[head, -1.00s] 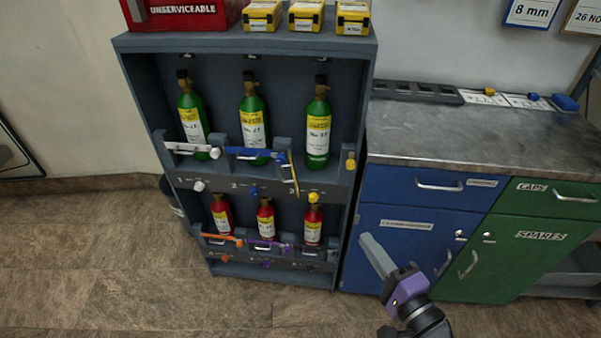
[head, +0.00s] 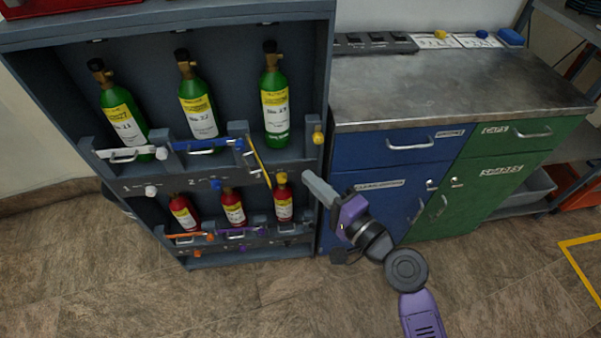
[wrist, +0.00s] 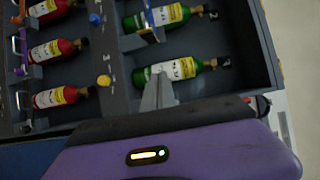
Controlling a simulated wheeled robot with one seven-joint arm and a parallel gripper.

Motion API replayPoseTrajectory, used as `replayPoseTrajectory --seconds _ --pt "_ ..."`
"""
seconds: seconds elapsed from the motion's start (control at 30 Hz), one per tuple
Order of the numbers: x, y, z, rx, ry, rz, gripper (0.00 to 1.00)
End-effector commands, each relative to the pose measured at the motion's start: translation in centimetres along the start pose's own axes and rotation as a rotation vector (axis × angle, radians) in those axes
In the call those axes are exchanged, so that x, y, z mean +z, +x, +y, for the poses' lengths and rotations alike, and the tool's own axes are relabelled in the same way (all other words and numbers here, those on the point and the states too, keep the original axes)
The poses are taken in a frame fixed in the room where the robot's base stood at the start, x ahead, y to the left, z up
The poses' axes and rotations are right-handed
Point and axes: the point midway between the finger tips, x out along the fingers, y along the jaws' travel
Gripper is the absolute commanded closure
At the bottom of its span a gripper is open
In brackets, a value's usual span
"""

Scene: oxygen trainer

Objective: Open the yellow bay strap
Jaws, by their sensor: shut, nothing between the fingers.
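The yellow bay strap (head: 259,161) is at the third upper bay, by the green bottle (head: 275,95). It slants out and down from the bay's left divider, not across the bottle. Its free end is apart from the yellow peg (head: 318,136) on the right post. My gripper (head: 311,182) is shut and empty, right of the strap and below the peg, in front of the cabinet's right edge. In the wrist view the shut fingers (wrist: 158,92) point towards the green bottle (wrist: 180,70).
A white strap (head: 128,153) and a blue strap (head: 208,146) cross the other upper bays. Red bottles (head: 233,207) stand below, behind orange and purple straps. A blue cabinet (head: 375,180) with a metal worktop stands close to my gripper's right. Open floor lies in front.

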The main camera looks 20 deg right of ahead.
Motion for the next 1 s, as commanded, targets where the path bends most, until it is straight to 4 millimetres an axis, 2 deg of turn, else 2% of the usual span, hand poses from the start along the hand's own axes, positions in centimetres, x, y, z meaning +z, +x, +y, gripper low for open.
replayPoseTrajectory --seconds 0.43,0.5,0.63,0.8,1.0 --pt "0.0 8.7 -0.3 -0.001 -0.003 -0.002 1.00" --pt "1.6 8.6 -0.3 0.001 0.000 -0.005 1.00" --pt "3.0 9.0 -0.2 0.001 0.000 -0.002 1.00" --pt "3.9 9.2 -0.1 0.000 -0.001 -0.001 1.00" --pt "4.0 9.2 0.0 0.000 -0.001 0.000 1.00"
